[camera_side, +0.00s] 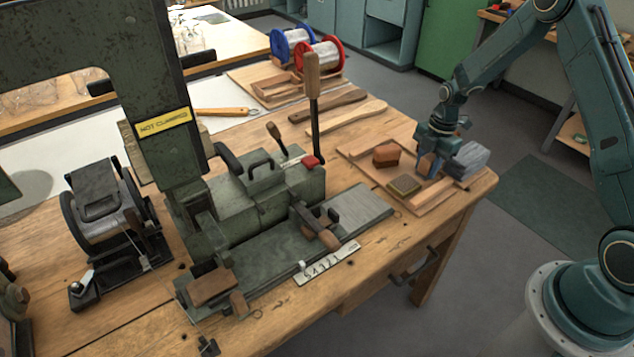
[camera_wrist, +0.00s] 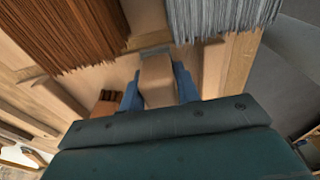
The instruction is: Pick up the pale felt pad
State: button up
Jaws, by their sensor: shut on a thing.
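The pale felt pad (camera_wrist: 157,82) shows as a tan block between the two blue fingers in the wrist view. My gripper (camera_wrist: 158,88) is shut on it, one finger against each side. In the side view my gripper (camera_side: 431,167) points down over the right part of a shallow wooden tray (camera_side: 352,153), between a brown bundle and a grey bundle. The pad is hidden by the fingers there. I cannot tell whether it touches the tray floor.
Brown bristles (camera_wrist: 68,35) and grey bristles (camera_wrist: 222,15) lie close ahead of the fingers. A small olive-topped block (camera_side: 405,186) is in the tray's front part. The green tufting machine (camera_side: 262,190) stands left. The table edge is close on the right.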

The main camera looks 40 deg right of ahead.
aim_at(429, 157)
notch_tip(429, 157, up, 20)
dwell(0.9)
dwell(0.3)
jog(key=o, duration=0.4)
jog(key=shift+c, duration=1.6)
